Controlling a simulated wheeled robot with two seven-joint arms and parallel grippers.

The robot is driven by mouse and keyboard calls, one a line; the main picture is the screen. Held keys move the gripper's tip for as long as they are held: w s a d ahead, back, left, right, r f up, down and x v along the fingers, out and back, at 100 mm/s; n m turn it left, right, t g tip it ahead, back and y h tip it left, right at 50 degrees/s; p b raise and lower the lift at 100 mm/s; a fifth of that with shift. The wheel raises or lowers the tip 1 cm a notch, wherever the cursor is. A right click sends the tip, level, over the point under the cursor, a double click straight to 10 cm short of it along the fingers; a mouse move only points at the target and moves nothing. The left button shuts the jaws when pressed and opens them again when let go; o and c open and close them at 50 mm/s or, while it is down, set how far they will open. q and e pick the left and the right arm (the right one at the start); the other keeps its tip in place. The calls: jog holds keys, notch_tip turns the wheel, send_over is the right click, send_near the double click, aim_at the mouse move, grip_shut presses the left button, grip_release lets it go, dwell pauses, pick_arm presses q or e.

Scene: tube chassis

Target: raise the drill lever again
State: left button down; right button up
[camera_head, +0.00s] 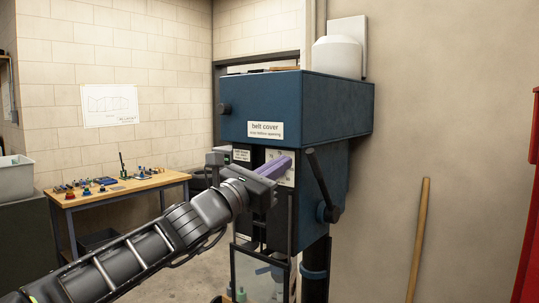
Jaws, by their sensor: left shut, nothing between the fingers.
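The drill press (290,105) is a blue machine with a "belt cover" label, standing against the wall. Its black lever (319,178) is on the right side of the head. It slants from a hub at lower right to an upper end pointing up and left. My left gripper (284,164) is shut, with purple fingers and nothing between them. In the picture it is in front of the drill's front face, with its fingertips just left of the lever's upper end. A gap shows between them; the depth is hard to tell. My right gripper is not in view.
A clear guard (262,272) hangs below the drill head. A wooden workbench (130,184) with small parts stands at left. A wooden pole (418,240) leans on the right wall. A white container (337,57) is above the drill. The space right of the lever looks free.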

pick_arm(q)
jog(key=shift+s+a+r, duration=1.05)
jog(key=shift+s+r, duration=0.05)
jog(key=shift+s, duration=0.05)
